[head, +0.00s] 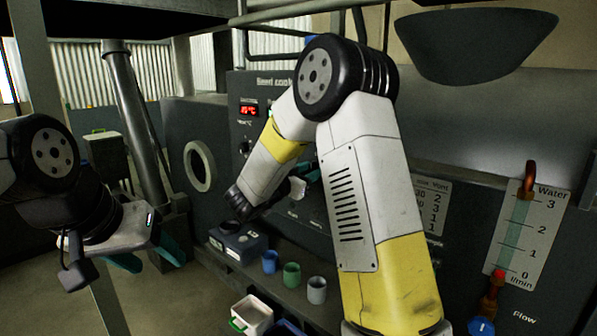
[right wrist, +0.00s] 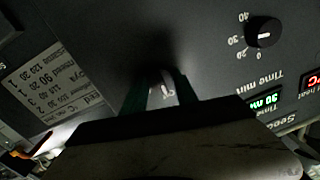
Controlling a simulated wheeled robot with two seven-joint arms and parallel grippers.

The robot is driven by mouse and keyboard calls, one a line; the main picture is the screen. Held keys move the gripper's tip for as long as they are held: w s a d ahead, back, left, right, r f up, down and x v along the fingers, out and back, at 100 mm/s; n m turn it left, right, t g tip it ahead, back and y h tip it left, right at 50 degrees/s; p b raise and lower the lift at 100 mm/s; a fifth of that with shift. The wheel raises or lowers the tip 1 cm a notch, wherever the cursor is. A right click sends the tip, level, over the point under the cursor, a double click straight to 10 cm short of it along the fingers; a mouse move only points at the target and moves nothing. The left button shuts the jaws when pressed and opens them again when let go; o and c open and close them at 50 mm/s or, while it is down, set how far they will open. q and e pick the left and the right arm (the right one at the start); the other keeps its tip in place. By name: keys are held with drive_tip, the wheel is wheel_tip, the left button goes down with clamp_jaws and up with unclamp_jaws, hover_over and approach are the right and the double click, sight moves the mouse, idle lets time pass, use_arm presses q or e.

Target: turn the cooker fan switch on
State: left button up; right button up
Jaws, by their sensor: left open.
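A small pale switch (right wrist: 167,86) sits on the dark cooker panel in the right wrist view, between the green fingers of my right gripper (right wrist: 161,84). I cannot tell whether the fingers touch it. In the head view my right gripper (head: 312,174) is at the panel, mostly hidden behind my right arm; the switch cannot be made out there. My left gripper (head: 150,256) is at the left of the head view, its teal fingers apart and empty, away from the panel.
A round dial (right wrist: 264,32) and a green time display (right wrist: 265,99) are beside the switch. Below the panel, a ledge holds a grey-blue box (head: 238,243) and blue (head: 269,262), green (head: 291,275) and grey (head: 317,290) cups. A water flow gauge (head: 525,236) is at the right.

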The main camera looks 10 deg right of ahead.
clamp_jaws()
drive_tip(key=shift+m, duration=0.3)
drive_tip(key=m, duration=0.4)
drive_tip(key=shift+m, duration=0.3)
drive_tip(key=m+h, duration=0.1)
drive_tip(key=m, duration=0.6)
drive_tip(key=shift+w, duration=0.1)
drive_tip(key=shift+f, duration=0.1)
drive_tip(key=o, duration=1.1)
unclamp_jaws()
drive_tip(key=shift+c, duration=0.2)
